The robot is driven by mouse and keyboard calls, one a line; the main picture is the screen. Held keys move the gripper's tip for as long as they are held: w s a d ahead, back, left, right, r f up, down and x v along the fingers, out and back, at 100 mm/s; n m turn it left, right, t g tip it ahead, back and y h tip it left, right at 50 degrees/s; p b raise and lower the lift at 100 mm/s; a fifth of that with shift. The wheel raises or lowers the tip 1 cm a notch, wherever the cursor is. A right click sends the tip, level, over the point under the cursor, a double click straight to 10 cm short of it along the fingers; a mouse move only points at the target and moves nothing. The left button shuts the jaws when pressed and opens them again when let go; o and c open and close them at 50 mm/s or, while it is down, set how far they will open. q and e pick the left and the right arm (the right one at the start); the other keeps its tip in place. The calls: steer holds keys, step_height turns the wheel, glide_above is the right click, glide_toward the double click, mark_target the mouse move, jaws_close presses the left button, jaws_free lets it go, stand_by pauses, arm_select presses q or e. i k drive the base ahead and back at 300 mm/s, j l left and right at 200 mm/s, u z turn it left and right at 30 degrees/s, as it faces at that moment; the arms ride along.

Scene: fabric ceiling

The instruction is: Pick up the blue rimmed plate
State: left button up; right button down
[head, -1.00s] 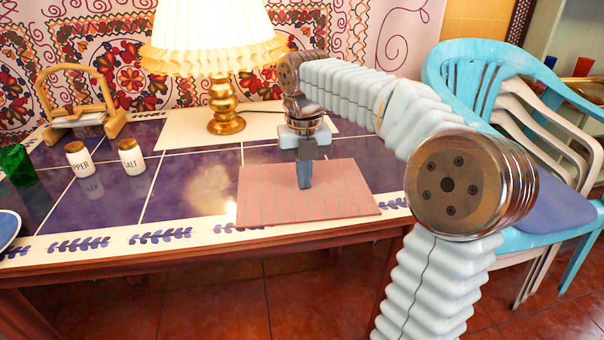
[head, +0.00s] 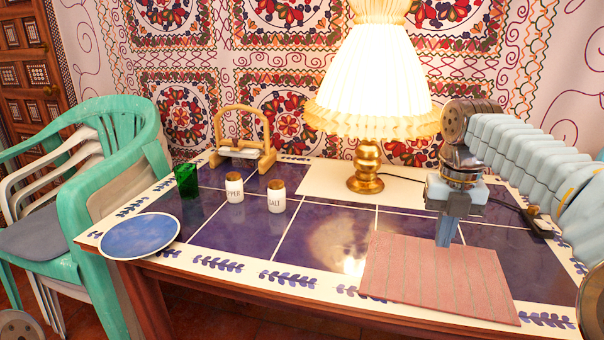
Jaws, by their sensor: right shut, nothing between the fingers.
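The blue rimmed plate (head: 140,237) lies at the front left corner of the table, and part of it juts out past the edge. It is round, blue inside, with a pale rim. My right gripper (head: 446,236) points down over the pink striped mat (head: 432,278) at the right of the table. Its fingers are shut and empty, far to the right of the plate. My left gripper is not in view.
A green glass (head: 187,181), pepper shaker (head: 234,188) and salt shaker (head: 277,196) stand behind and right of the plate. A lit lamp (head: 366,168) and wooden napkin holder (head: 267,146) stand farther back.

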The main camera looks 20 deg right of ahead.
mark_target(142, 235)
steer(key=k, duration=1)
